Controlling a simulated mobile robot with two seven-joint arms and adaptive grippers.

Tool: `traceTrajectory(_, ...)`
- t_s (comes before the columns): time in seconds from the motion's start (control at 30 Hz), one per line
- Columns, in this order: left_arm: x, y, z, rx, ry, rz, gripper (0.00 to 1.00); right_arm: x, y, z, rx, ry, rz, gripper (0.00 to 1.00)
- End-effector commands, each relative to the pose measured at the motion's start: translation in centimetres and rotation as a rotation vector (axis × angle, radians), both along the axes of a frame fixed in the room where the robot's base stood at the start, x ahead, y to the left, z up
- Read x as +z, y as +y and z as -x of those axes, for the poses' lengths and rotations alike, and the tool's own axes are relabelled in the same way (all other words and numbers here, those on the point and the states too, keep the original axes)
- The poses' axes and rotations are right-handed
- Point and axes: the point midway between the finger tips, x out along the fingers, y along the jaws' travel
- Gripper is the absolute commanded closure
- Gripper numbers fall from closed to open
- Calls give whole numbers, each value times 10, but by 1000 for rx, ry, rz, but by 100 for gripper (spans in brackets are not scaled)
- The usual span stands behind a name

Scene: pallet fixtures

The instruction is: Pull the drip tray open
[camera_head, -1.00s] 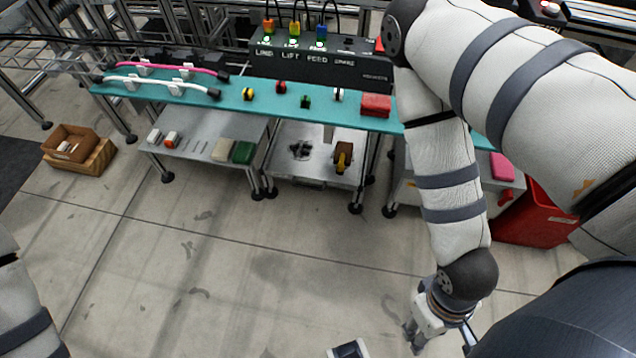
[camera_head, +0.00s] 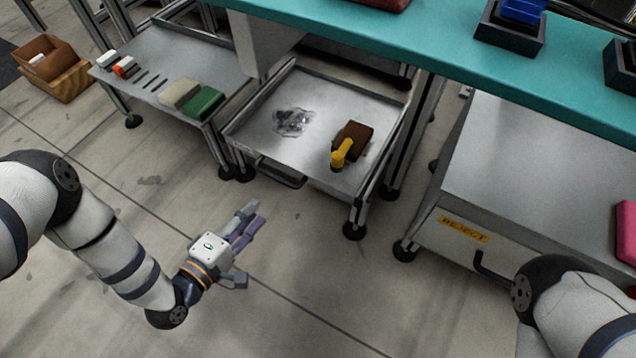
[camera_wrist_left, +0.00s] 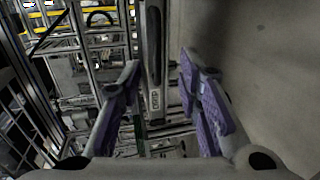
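The drip tray (camera_head: 345,93) is a shallow metal tray under the teal bench, with a dark puddle (camera_head: 292,122) and a brown block with a yellow part (camera_head: 350,143) in it. A dark bar handle (camera_head: 281,173) is on its front edge. My left gripper (camera_head: 250,221) is in front of and below the handle, apart from it, with purple-padded fingers pointing towards the tray. In the left wrist view the fingers (camera_wrist_left: 160,72) are spread with nothing held between them. Part of my right arm shows at the lower right; its gripper is out of view.
A metal shelf (camera_head: 165,62) with small blocks and a green pad stands left of the tray. A cabinet labelled REJECT (camera_head: 463,229), with its own dark handle, stands to the right. Table legs flank the tray. The floor in front is clear.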

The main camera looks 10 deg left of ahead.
Motion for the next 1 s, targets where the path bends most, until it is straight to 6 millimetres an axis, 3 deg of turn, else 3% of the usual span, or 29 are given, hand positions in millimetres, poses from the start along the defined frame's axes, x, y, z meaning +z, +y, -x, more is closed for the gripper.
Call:
traceTrajectory(0.17, -3, -4, -22, 4, -18, 12, 69, -5, 0, 3, 2, 16, -2, 60)
traceTrajectory(0.4, -17, -25, -78, 3, -16, 11, 69, -24, 2, 3, 4, 34, -7, 60)
traceTrajectory(0.6, -23, -36, -108, 4, -14, 9, 69, -34, 4, 3, 5, 38, -9, 60)
traceTrajectory(0.93, -23, -39, -114, 4, -13, 9, 69, -34, 4, 3, 5, 38, -10, 60)
traceTrajectory(1.0, -23, -38, -114, 4, -12, 9, 82, -34, 4, 3, 5, 38, -10, 60)
